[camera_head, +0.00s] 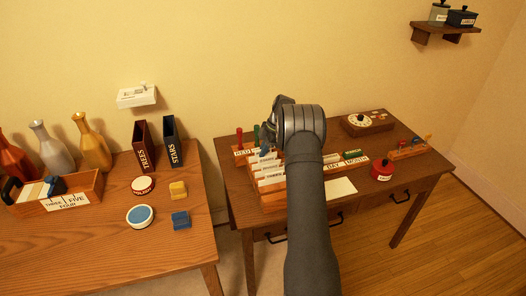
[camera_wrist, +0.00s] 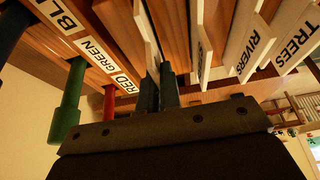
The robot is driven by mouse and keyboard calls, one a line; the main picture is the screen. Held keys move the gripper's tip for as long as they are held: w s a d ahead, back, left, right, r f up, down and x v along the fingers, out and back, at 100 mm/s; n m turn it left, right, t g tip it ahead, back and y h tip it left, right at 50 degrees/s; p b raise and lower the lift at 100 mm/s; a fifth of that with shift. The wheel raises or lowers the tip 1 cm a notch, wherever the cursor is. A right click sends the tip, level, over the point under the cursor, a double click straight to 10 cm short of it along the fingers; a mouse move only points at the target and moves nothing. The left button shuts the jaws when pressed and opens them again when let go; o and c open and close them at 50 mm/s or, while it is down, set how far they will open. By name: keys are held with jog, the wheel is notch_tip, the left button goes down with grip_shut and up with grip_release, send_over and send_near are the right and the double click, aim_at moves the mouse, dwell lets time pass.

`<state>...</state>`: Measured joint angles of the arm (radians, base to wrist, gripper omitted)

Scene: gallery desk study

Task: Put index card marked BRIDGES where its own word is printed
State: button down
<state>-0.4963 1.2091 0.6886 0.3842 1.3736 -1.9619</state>
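My gripper (camera_wrist: 158,92) is at the card file on the right desk. In the wrist view its two dark fingers are close together on a thin pale card (camera_wrist: 148,35), seen edge-on, so its word is not readable. The card file (camera_head: 272,199) is a wooden box with upright white cards. Beside the fingers, the wrist view shows a card with a mostly hidden word (camera_wrist: 204,45), then one marked RIVERS (camera_wrist: 258,45) and one marked TREES (camera_wrist: 298,40). In the head view my arm hides the fingers and part of the file. I cannot read BRIDGES anywhere.
A peg rack with RED (camera_wrist: 125,84), GREEN and BLUE labels stands close by the fingers; its red (camera_wrist: 109,103) and green (camera_wrist: 68,108) pegs stick out. A red pot (camera_head: 383,170) and a dial box (camera_head: 368,125) stand farther right. The left table holds vases and books.

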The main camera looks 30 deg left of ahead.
jog(key=c, duration=1.6)
grip_release()
jog(key=shift+f, duration=0.1)
jog(key=shift+c, duration=0.2)
jog(key=v, duration=1.2)
jog(key=x, duration=1.2)
notch_tip(320, 180, up, 3)
jog(key=shift+r, duration=0.7)
